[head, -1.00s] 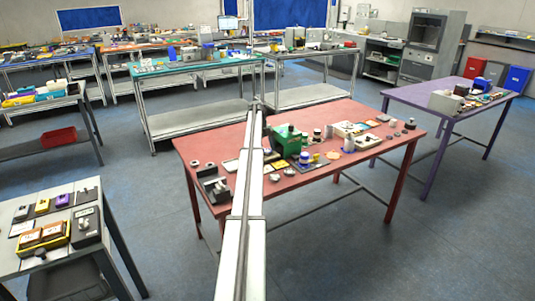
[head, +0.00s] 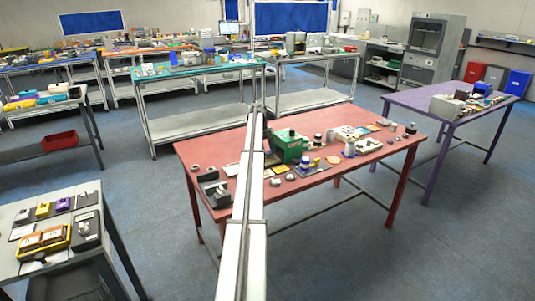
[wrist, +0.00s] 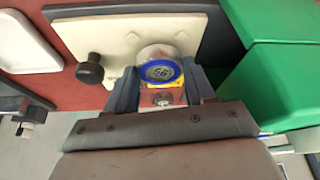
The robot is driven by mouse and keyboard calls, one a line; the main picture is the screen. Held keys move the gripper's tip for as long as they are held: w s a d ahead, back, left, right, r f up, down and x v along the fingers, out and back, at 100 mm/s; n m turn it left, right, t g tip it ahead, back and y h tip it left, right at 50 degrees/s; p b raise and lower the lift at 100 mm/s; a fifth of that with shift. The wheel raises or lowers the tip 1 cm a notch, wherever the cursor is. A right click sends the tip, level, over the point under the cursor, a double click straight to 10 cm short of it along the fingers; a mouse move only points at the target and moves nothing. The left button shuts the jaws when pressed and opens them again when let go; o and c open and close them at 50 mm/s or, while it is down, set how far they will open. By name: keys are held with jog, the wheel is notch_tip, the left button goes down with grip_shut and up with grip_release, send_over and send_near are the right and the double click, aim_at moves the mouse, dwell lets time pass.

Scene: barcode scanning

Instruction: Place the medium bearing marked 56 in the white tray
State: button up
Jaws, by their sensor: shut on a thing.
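In the wrist view my gripper (wrist: 160,88) has its two dark fingers closed on the sides of a round part with a blue ring and a grey face, the bearing marked 56 (wrist: 160,71). The number reads upside down. A pale round piece shows just behind it, over a cream plate; I cannot tell how far apart they are. A white tray (wrist: 24,42) with a raised rim lies at the upper left, apart from the gripper. My gripper cannot be made out in the head view.
A cream plate (wrist: 115,38) with a black knob (wrist: 90,71) lies beyond the fingers. A large green block (wrist: 285,90) stands close on the right; it also shows on the crowded red table (head: 340,184) in the head view.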

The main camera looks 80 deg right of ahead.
aim_at(267, 152)
notch_tip(267, 152, up, 7)
jog(key=shift+w, duration=0.1)
jog(key=w+a+n+h, duration=0.2)
jog(key=w+a+n, duration=0.35)
jog(key=a, duration=0.25)
jog(key=w+a+n+h, duration=0.2)
jog(key=w+a+n, duration=0.35)
jog(key=a, duration=0.35)
jog(key=shift+w+d+f+n+t+h, duration=0.35)
jog(key=shift+d+f+n+t+h, duration=0.25)
jog(key=shift+f+n, duration=1.2)
jog(key=shift+w+d+f+n+t+h, duration=0.4)
jog(key=shift+d+f+n, duration=0.35)
jog(key=shift+f+n, duration=1)
jog(key=shift+w+d+f+n+t+h, duration=0.25)
jog(key=shift+d+f+n+t+h, duration=0.35)
jog(key=shift+f+n, duration=1.2)
